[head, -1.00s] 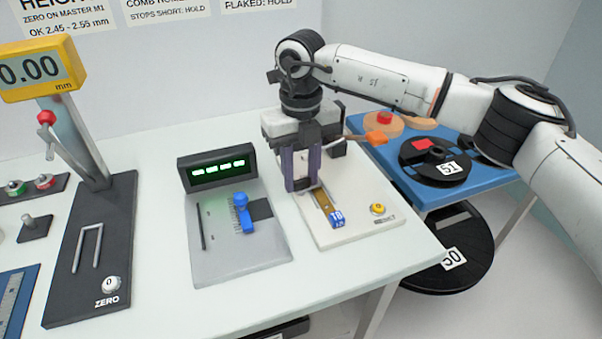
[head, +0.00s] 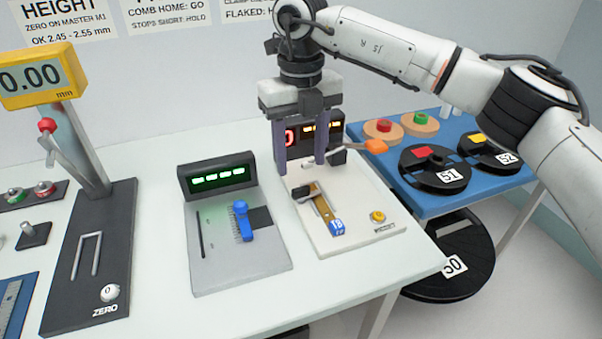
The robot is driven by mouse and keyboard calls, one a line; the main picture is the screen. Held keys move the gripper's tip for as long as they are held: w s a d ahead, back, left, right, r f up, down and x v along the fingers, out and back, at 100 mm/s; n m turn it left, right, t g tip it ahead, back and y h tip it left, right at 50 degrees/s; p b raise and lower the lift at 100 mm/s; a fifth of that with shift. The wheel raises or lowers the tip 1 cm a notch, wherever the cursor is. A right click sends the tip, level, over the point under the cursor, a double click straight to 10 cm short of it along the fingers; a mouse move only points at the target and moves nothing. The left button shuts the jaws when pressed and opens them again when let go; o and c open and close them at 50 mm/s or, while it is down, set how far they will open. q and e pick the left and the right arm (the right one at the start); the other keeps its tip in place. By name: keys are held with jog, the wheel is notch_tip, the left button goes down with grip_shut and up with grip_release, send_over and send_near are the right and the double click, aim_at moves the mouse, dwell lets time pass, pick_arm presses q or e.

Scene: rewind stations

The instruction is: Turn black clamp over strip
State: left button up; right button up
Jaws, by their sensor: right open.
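The black clamp (head: 303,192) sits on the white station plate (head: 362,232) on the right part of the table. It reaches to the left edge of the brass-coloured strip (head: 325,205), whose near end carries a blue tag (head: 337,228). Whether the clamp lies over the strip is hard to tell. My right gripper (head: 301,170) is open and empty, fingers pointing down, above and behind the clamp and apart from it. It partly hides the station's dark display. A lever with an orange end (head: 376,146) stands beside the gripper. My left gripper is not in view.
A grey comb station (head: 240,262) with a blue knob (head: 240,207) and a green display stands left of the plate. A height gauge (head: 80,265) is further left. A blue table (head: 425,205) at right holds black reels 51 and 52.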

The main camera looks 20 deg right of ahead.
jog(key=shift+r, duration=1.8)
